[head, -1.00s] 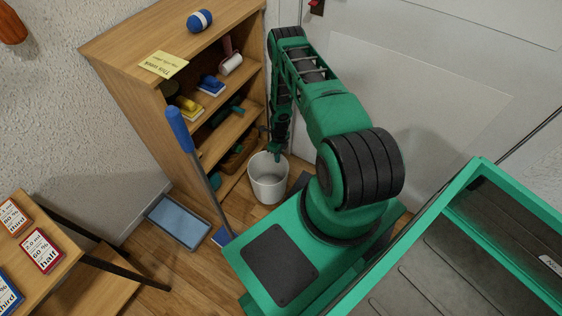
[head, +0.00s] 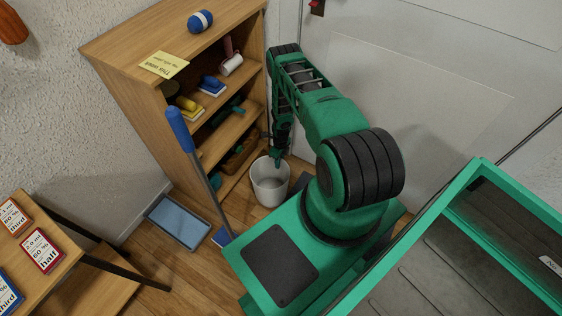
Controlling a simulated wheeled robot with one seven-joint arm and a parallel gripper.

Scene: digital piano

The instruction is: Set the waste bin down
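The waste bin (head: 270,186) is a white, open-topped, empty-looking bucket in front of the wooden shelf's right end, beside my base. It looks upright. My gripper (head: 278,160) points down at the bin's far rim. The fingers are small and partly hidden by the rim, so I cannot tell whether they close on it. I cannot tell whether the bin's bottom touches the floor.
The wooden shelf (head: 130,92) with several items stands behind the bin. A blue-handled pole (head: 206,182) stands left of it. A blue tray (head: 179,222) lies on the floor. A table (head: 68,262) with cards is at lower left. A white door is behind my arm.

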